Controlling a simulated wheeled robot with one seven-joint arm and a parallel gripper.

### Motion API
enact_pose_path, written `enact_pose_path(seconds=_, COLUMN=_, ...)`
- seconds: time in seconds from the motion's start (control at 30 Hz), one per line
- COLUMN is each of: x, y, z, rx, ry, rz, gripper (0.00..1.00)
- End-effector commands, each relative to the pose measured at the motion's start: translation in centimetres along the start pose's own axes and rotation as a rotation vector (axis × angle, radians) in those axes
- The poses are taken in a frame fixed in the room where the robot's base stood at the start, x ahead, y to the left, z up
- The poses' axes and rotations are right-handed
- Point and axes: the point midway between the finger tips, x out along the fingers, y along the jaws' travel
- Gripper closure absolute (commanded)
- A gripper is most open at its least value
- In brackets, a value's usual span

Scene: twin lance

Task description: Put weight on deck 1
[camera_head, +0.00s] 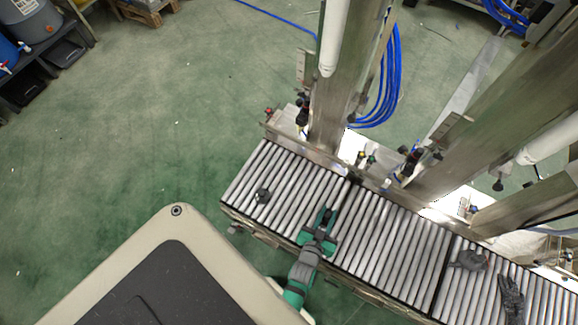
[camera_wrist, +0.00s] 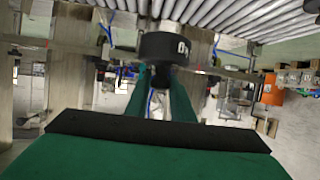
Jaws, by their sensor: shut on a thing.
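My gripper (camera_head: 325,217) is over the roller conveyor (camera_head: 375,235) in the head view, close to a dark divider between two of its sections. In the wrist view my green fingers (camera_wrist: 168,82) are shut on a black round weight (camera_wrist: 165,48) with white lettering, only partly readable. The weight is held at the fingertips, with rollers (camera_wrist: 235,15) behind it. I cannot tell whether it touches the rollers. The conveyor has three visible roller sections; no label shows which is deck 1.
A small dark object (camera_head: 263,196) lies on the left section. A grey-black object (camera_head: 469,260) and a dark glove (camera_head: 511,299) lie on the right. Steel posts (camera_head: 345,85) rise behind the conveyor. Green floor (camera_head: 150,110) is open at left.

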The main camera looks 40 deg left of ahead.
Motion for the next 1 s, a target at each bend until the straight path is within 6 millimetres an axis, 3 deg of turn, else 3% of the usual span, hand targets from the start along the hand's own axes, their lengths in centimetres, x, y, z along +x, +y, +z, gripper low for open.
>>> enact_pose_path(seconds=0.03, x=-1.3, y=-1.5, z=0.9, rx=-0.016, ry=0.001, rz=-0.041, gripper=1.0)
enact_pose_path(seconds=0.2, x=-5.3, y=-5.2, z=3.6, rx=-0.062, ry=0.002, rz=-0.159, gripper=1.0)
enact_pose_path(seconds=0.4, x=-8.9, y=-7.6, z=5.7, rx=-0.096, ry=0.003, rz=-0.257, gripper=1.0)
enact_pose_path(seconds=0.53, x=-10.0, y=-8.3, z=6.2, rx=-0.104, ry=0.003, rz=-0.289, gripper=1.0)
enact_pose_path(seconds=0.67, x=-9.4, y=-8.8, z=6.3, rx=-0.107, ry=0.006, rz=-0.3, gripper=1.0)
enact_pose_path(seconds=1.0, x=-3.5, y=-11.0, z=6.6, rx=-0.105, ry=0.007, rz=-0.297, gripper=1.0)
